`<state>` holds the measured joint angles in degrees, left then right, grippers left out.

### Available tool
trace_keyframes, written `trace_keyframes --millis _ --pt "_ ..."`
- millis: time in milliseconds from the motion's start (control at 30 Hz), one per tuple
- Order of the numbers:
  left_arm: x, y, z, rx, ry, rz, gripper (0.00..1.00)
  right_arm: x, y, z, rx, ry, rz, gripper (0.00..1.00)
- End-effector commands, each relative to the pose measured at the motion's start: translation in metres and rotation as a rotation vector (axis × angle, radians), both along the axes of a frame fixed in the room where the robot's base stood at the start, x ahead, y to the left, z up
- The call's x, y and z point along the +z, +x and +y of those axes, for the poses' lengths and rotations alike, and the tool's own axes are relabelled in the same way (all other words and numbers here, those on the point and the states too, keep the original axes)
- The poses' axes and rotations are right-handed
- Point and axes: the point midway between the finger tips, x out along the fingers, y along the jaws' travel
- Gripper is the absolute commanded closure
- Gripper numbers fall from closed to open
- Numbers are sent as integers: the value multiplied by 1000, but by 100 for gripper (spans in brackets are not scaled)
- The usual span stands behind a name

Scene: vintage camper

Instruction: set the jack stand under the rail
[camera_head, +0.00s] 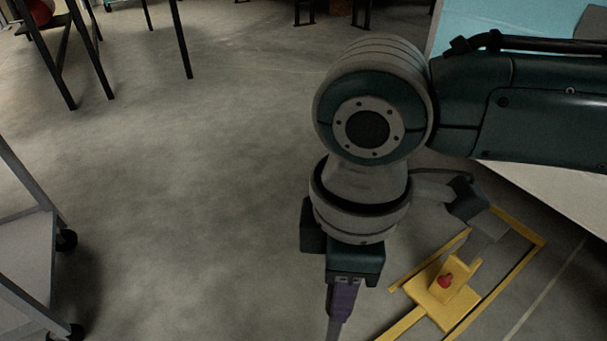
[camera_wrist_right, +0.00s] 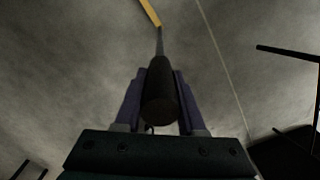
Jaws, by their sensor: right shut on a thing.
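My right gripper (camera_head: 342,302) points down at the bottom centre of the head view. In the right wrist view its two purple fingers (camera_wrist_right: 158,105) are closed on a dark rounded handle (camera_wrist_right: 160,90) with a thin grey shaft reaching away from me. A yellow piece with a red knob (camera_head: 445,281) sits within a yellow frame (camera_head: 525,262) on the floor, right of the gripper and beside the camper. I cannot tell whether this is the jack stand. The rail is not clearly identifiable. My left gripper is out of view.
The pale blue and white camper body (camera_head: 560,190) stands at the right, partly behind my right arm. A grey wheeled cart (camera_head: 30,240) is at the left edge. Dark table legs (camera_head: 180,40) stand at the back left. The concrete floor (camera_head: 190,180) between is clear.

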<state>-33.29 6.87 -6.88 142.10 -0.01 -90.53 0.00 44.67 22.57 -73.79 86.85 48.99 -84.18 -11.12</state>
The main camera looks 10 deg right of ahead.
Motion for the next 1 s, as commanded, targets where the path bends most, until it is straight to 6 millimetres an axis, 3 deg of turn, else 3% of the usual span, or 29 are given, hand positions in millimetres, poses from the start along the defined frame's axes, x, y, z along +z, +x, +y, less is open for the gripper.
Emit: trace_keyframes --millis 33,267,1000 --pt "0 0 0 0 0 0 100 0 0 0 0 0 0 74" --pt "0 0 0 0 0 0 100 0 0 0 0 0 0 100" --pt "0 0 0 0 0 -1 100 0 0 0 0 0 -1 100"
